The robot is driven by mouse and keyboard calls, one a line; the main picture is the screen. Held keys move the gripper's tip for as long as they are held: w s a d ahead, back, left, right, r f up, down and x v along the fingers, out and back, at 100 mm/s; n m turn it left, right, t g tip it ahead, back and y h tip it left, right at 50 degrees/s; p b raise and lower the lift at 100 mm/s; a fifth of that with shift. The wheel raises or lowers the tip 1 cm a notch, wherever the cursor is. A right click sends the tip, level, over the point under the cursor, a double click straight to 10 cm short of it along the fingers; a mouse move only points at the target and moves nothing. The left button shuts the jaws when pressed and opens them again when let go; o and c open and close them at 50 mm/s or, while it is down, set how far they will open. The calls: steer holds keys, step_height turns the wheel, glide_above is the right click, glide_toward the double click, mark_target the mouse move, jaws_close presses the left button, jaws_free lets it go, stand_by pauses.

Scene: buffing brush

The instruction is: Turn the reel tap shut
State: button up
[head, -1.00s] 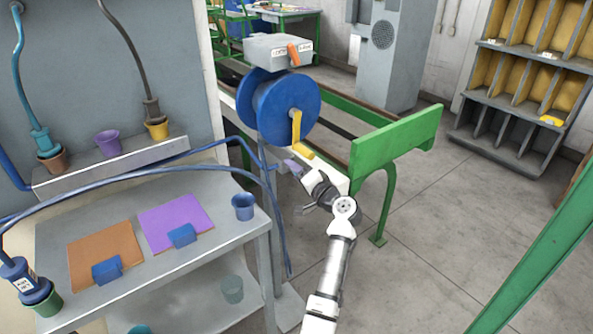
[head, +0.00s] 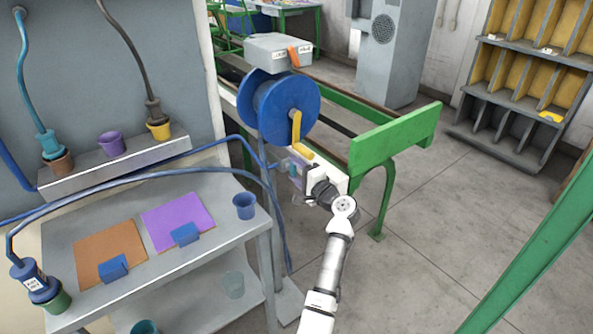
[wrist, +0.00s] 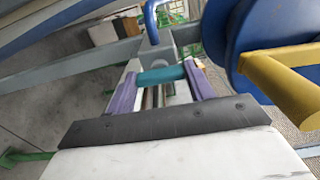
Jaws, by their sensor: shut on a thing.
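The reel tap has a teal lever (wrist: 161,75), which in the wrist view lies crosswise between the two purple fingers of my gripper (wrist: 162,82). The fingers are shut on this lever. A grey tap body and a blue curved pipe (wrist: 151,22) are just beyond it. In the head view my gripper (head: 293,164) is at the post below the blue hose reel (head: 287,105). The tap is small and partly hidden by the gripper there, so the lever's exact angle is hard to tell.
The reel's yellow crank (head: 297,130) hangs close above my gripper, and it is near at the right in the wrist view. A green-ended bench (head: 395,140) stands to the right. A grey table (head: 215,245) with blue hoses is at the left.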

steer(key=o, duration=1)
steer(key=shift+s, duration=0.1)
steer(key=b+v, duration=0.3)
steer(key=v, duration=1)
steer(key=shift+s+d+b, duration=0.25)
steer(key=shift+b, duration=0.05)
